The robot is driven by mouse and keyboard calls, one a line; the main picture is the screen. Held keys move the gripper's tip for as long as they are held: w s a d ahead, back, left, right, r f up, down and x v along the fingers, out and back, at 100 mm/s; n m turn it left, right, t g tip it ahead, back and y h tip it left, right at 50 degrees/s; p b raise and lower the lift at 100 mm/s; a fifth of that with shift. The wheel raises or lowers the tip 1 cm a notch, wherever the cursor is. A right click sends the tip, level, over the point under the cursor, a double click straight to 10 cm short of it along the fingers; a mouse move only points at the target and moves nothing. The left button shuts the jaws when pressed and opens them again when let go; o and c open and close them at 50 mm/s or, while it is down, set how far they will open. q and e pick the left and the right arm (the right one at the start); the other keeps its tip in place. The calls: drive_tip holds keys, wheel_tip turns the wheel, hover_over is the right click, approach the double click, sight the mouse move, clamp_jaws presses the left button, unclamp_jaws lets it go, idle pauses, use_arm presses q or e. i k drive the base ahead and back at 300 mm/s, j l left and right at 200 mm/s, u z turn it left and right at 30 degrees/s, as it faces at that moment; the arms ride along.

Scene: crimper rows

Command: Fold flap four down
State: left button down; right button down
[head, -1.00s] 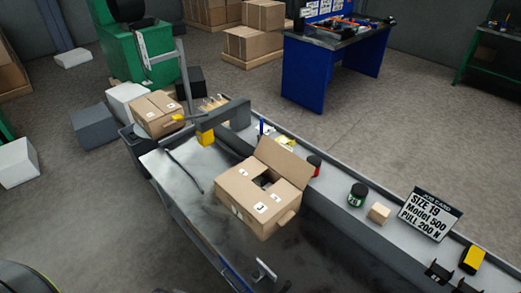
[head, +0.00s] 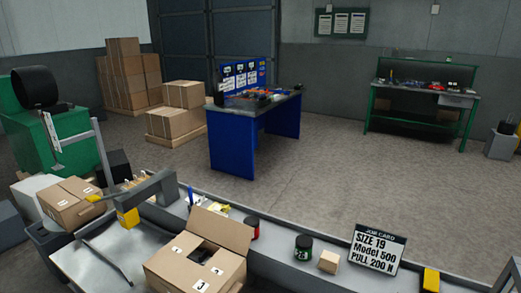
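An open cardboard box (head: 178,272) sits on the grey bench at the bottom of the head view, its lower part cut off by the picture edge. One flap (head: 222,228) stands up and leans outward at its back right; no number shows on it from here. The other top flaps lie folded inward and carry white number labels. A dark gap into the box shows between them. Neither of my grippers is in view.
Another cardboard box (head: 72,202) is at the left. A blue workbench (head: 232,143) stands beyond open floor.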

sight(236, 236)
drive_tip(key=i+j+z, duration=0.1)
drive_tip(key=j, duration=0.35)
drive_tip(key=i+j, duration=0.15)
drive_tip(key=j, duration=0.3)
drive_tip(key=i+j+z, duration=0.15)
drive_tip(key=j, duration=0.35)
drive_tip(key=i+j+z, duration=0.1)
drive_tip(key=j, duration=0.35)
